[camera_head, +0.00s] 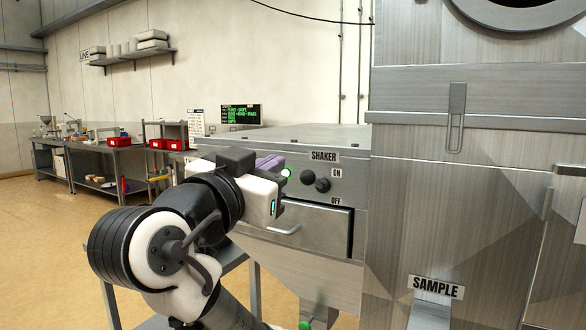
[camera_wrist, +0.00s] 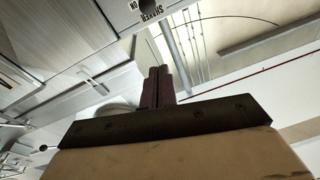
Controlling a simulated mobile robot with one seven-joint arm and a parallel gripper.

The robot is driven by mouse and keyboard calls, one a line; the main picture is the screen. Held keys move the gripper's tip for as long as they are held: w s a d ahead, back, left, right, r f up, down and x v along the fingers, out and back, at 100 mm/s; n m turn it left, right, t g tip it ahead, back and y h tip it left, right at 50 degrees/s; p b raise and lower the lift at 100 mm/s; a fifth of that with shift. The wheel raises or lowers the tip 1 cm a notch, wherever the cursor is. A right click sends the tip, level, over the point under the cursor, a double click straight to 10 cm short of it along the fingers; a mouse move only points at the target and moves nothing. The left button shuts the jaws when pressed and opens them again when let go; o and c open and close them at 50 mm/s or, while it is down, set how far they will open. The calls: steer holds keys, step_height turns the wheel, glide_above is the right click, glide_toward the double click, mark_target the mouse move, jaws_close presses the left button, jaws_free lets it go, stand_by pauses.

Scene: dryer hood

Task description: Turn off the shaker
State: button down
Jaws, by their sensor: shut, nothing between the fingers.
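A green light (camera_head: 287,173) glows left of the knob. My gripper (camera_head: 272,163) is left of the light and knob, apart from the knob in the head view. Its purple fingers (camera_wrist: 157,86) are together and empty in the wrist view.
A drawer (camera_head: 297,229) with a bar handle is below the knob. A tall metal cabinet marked SAMPLE (camera_head: 436,288) stands close on the right. A green-text screen (camera_head: 241,114) is behind the shaker. Benches with red bins (camera_head: 119,141) stand far left; open floor lies before them.

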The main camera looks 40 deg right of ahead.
steer(key=shift+s+d, duration=0.2)
steer(key=shift+d, duration=0.1)
steer(key=r+p, duration=0.1)
steer(key=p, duration=0.3)
glide_above(302, 175)
steer(key=s+a, duration=0.2)
steer(key=s, duration=0.1)
steer(key=f, duration=0.1)
steer(key=w+f, duration=0.1)
steer(key=f, duration=0.1)
steer(key=shift+d+f, duration=0.2)
steer(key=shift+f, duration=0.1)
steer(key=shift+f, duration=0.15)
steer(key=shift+a+f+h+b, duration=0.15)
steer(key=shift+f+h+b, duration=0.2)
steer(key=shift+b, duration=0.45)
